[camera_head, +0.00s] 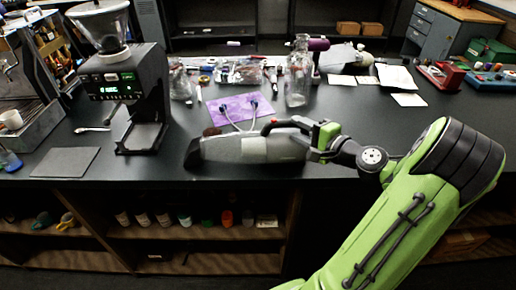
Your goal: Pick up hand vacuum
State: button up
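The hand vacuum (240,149) appears to be the long grey object with a dark nose at the front edge of the counter. It lies on its side or belly, nose to the left, with its handle end to the right. My gripper (303,135) is at the handle end, reaching in from the right with its green and black body. The fingers overlap the dark handle in this view. Whether they are closed around the handle or only beside it cannot be told. A red part (268,127) shows on top near the handle.
A coffee grinder (128,90) stands at left beside a dark mat (66,162). Behind the vacuum are a purple sheet (239,108) and a clear glass bottle (298,75). Papers (396,78) lie at back right. The counter at right is mostly clear. Shelves with several small bottles are below.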

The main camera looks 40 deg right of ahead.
jog(key=w, duration=0.2)
jog(key=shift+w+f, duration=0.25)
jog(key=shift+w, duration=0.1)
jog(key=shift+s+a, duration=0.1)
grip_shut()
jog(key=shift+r, duration=0.15)
